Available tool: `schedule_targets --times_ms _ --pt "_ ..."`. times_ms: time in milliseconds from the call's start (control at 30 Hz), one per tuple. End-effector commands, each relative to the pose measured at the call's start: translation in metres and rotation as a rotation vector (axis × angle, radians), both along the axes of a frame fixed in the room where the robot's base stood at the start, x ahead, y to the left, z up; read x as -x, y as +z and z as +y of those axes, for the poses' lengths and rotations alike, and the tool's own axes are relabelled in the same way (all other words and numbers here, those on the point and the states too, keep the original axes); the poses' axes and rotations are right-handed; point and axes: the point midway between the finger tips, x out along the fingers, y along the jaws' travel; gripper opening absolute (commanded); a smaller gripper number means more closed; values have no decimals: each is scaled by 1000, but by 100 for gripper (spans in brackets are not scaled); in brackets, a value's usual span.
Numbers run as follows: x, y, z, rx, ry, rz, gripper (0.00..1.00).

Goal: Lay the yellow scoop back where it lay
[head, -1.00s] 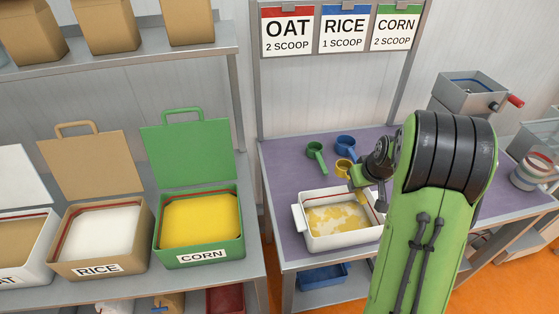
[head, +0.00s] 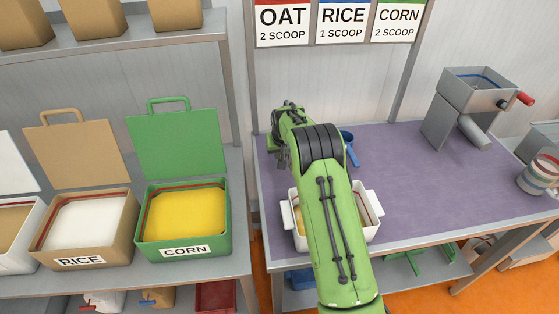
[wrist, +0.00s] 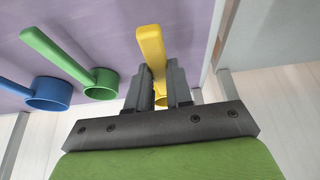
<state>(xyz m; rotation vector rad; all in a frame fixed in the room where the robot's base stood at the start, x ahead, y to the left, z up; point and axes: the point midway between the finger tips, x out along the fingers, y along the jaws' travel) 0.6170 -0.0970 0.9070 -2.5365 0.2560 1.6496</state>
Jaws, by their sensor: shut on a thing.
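My gripper (wrist: 161,74) is shut on the yellow scoop (wrist: 152,45), with the handle between its two fingers in the wrist view. The scoop's cup is mostly hidden behind the fingers, and I cannot tell whether it touches the table. The green scoop (wrist: 97,80) and the blue scoop (wrist: 48,92) lie beside it on the purple table top (wrist: 120,20). In the head view my arm hides the yellow and green scoops. The blue scoop (head: 352,152) shows just right of my arm.
A white tub (head: 368,208) stands at the table's front, partly under my arm. The green corn bin (head: 183,225) and the rice bin (head: 80,236) stand on the bench to the left. A grey hopper machine (head: 470,95) stands back right. The table's middle right is clear.

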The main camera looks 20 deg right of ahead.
Motion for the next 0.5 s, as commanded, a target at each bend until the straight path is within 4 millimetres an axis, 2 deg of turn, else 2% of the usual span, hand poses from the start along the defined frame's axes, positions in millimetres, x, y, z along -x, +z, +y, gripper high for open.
schedule_targets --times_ms 100,167,500 --pt "1 -29 0 -1 0 4 0" --pt "1 -37 0 -1 0 3 0" --pt "0 -42 0 0 1 0 0"
